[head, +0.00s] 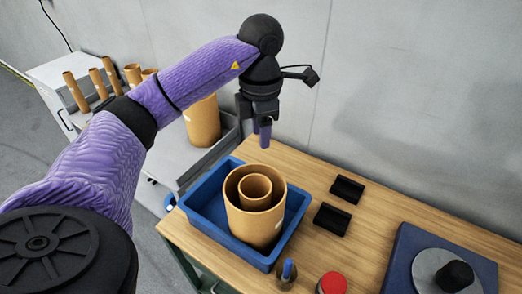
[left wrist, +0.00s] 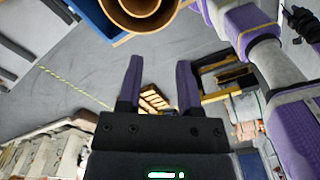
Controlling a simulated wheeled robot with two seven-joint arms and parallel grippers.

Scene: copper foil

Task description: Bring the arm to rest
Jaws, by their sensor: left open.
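My left arm, in a purple sleeve, comes in from the left in the head view. My left gripper (head: 264,136) points down above the back of the blue tray and is apart from everything. In the left wrist view its two purple fingers (left wrist: 159,85) are spread with nothing between them. The blue tray (head: 193,212) stands on the table and holds a large tan tube (head: 254,226) upright. A smaller tan tube (head: 255,188) stands inside the large one. The tubes also show at the top of the left wrist view (left wrist: 140,18). My right gripper is not in view.
Two black holders (head: 340,205) lie on the wooden table (head: 385,190). A red button (head: 332,283) and a blue plate with a grey disc (head: 425,268) are at the front right. A grey cart with several tan tubes (head: 203,120) stands behind left.

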